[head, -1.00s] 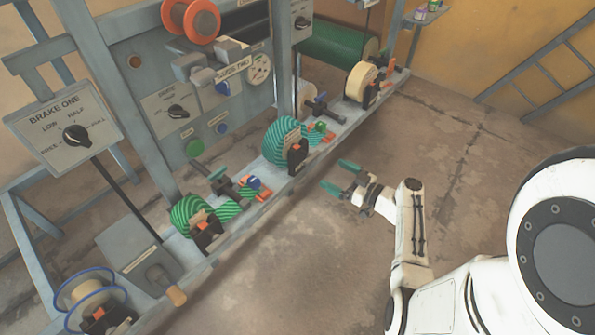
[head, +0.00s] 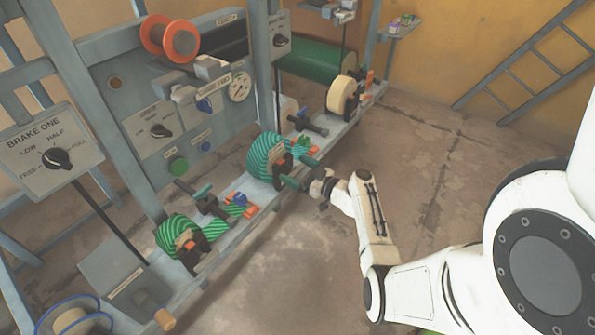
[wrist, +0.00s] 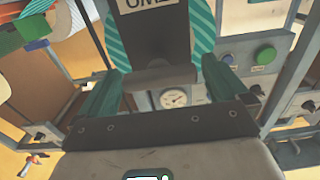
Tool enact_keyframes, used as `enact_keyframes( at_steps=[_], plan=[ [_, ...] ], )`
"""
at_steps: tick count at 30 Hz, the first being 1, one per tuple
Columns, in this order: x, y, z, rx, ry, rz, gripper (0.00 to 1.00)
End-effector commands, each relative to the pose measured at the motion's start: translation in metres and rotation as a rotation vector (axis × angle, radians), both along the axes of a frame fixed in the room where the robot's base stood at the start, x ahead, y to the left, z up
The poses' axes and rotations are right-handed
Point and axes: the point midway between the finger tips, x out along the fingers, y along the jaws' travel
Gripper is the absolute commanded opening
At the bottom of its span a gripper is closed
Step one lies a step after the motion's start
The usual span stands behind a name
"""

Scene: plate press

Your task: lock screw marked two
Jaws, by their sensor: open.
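My gripper (head: 298,172) has teal fingers, spread open and empty. It is close in front of the middle teal-striped roll (head: 262,155) and its dark bracket (head: 281,172). In the wrist view the dark bracket (wrist: 155,45), with a partly cut-off label, shows beyond and between the fingers; I cannot tell whether they touch it. No lock screw marked two can be read. Dark T-shaped handles stand on the rail, one left of the middle roll (head: 212,204) and one beyond it (head: 305,124); their marks are too small to read.
The grey rail (head: 240,228) also carries a near green-striped roll (head: 178,236) and a far cream roll (head: 343,97). Behind stands a panel with a gauge (head: 239,87) and knobs. A brake one box (head: 48,148) is at left. Open floor lies right of the rail.

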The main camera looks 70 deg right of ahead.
Motion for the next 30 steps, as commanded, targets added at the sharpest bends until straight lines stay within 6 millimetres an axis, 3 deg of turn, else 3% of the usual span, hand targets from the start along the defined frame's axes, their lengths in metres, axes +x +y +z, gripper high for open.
enact_keyframes(
  at_steps=[7,22,30],
  plan=[
    [0.0005,0.0002,0.0000,0.000,0.000,0.000,0.99],
    [0.0001,0.0003,-0.0001,0.000,0.000,0.001,0.51],
    [0.0002,0.0003,-0.0008,0.025,-0.006,0.001,0.51]
  ],
)
